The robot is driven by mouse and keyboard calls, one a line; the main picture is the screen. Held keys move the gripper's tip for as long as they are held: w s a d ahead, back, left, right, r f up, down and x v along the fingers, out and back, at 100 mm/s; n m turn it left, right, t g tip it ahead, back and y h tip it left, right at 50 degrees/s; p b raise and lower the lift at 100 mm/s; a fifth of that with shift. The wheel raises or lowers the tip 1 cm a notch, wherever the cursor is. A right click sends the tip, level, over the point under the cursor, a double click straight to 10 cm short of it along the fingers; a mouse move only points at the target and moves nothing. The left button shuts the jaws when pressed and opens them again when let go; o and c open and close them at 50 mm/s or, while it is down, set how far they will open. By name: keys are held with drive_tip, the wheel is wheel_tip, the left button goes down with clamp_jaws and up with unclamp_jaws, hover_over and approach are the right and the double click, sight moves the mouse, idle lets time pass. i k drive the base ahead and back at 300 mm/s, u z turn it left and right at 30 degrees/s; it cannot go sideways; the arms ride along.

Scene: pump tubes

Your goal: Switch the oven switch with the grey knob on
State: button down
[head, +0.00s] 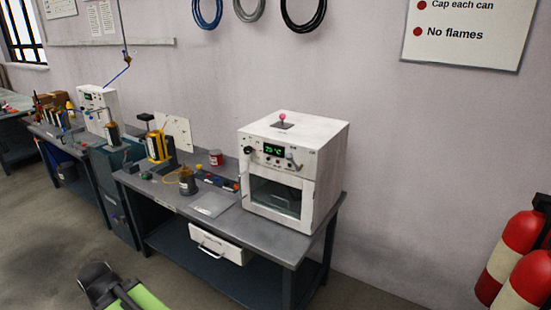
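The white oven (325,170) stands on the right end of the grey bench, with a green lit display (273,150) reading about 25 °C. A grey switch lever (294,162) sticks out right of the display; its exact position is too small to tell. A black round knob (248,150) is left of the display, and small controls sit below it. A lever with a pink ball (282,117) stands on the oven's top. The oven's windowed door looks shut. A black and green part of my own body shows at the bottom left; I cannot make out my gripper's fingers.
The bench (277,241) has a partly open white drawer (220,245) at its front. A red can (216,158), a dark jar (187,182) and a yellow container (157,146) stand left of the oven. Red extinguishers (513,255) stand at far right. Floor before the bench is clear.

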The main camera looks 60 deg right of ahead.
sight(288, 156)
drive_tip(key=z, duration=0.1)
drive_tip(key=i, duration=0.95)
drive_tip(key=u, duration=0.05)
